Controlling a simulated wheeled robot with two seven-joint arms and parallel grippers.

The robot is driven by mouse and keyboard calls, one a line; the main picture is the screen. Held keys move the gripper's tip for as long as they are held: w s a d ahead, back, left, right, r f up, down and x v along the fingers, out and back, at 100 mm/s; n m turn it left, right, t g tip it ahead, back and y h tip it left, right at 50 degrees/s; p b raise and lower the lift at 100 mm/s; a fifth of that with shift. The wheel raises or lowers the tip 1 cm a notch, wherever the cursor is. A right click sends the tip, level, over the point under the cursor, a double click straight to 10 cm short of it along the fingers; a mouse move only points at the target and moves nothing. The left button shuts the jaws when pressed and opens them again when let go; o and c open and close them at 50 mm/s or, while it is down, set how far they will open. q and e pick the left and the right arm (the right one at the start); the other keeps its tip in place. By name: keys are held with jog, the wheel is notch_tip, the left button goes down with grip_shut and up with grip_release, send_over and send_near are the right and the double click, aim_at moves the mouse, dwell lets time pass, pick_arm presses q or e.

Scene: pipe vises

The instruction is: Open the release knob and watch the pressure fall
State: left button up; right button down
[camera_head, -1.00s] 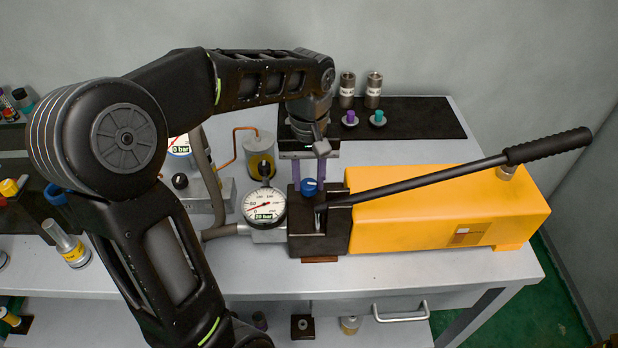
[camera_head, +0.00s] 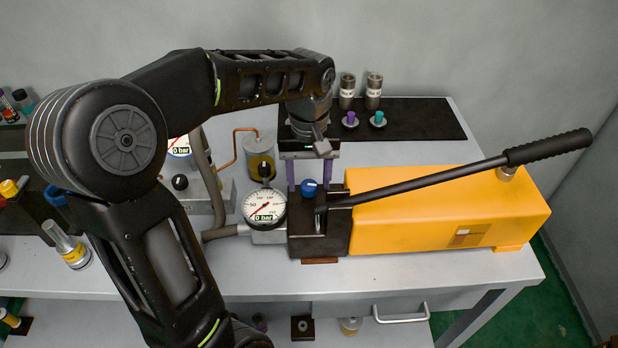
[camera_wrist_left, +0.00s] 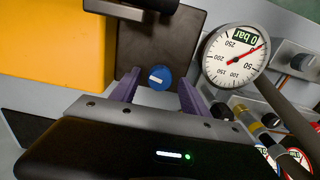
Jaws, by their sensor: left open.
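The blue release knob (camera_head: 309,187) sits on top of the dark block (camera_head: 335,238) of the yellow hand pump (camera_head: 440,215). The knob also shows in the left wrist view (camera_wrist_left: 159,77), with a white mark across it. My left gripper (camera_head: 309,178) points down from behind, open, its purple fingers on either side of the knob with gaps between. The round pressure gauge (camera_head: 264,209) left of the block reads 0 bar, and its red needle is near the low end. The gauge (camera_wrist_left: 235,57) reads 0 bar in the left wrist view too. My right gripper is out of view.
The pump's long black lever (camera_head: 430,180) slopes up to the right. A second gauge (camera_head: 180,146) at the left also reads 0 bar. A copper pipe and a cylinder (camera_head: 258,152) stand behind. A black mat (camera_head: 430,120) holds small fittings. The front right bench edge is clear.

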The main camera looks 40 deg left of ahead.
aim_at(309, 184)
pick_arm(q)
notch_tip(309, 184, up, 8)
jog(key=shift+f, duration=0.15)
dwell(0.7)
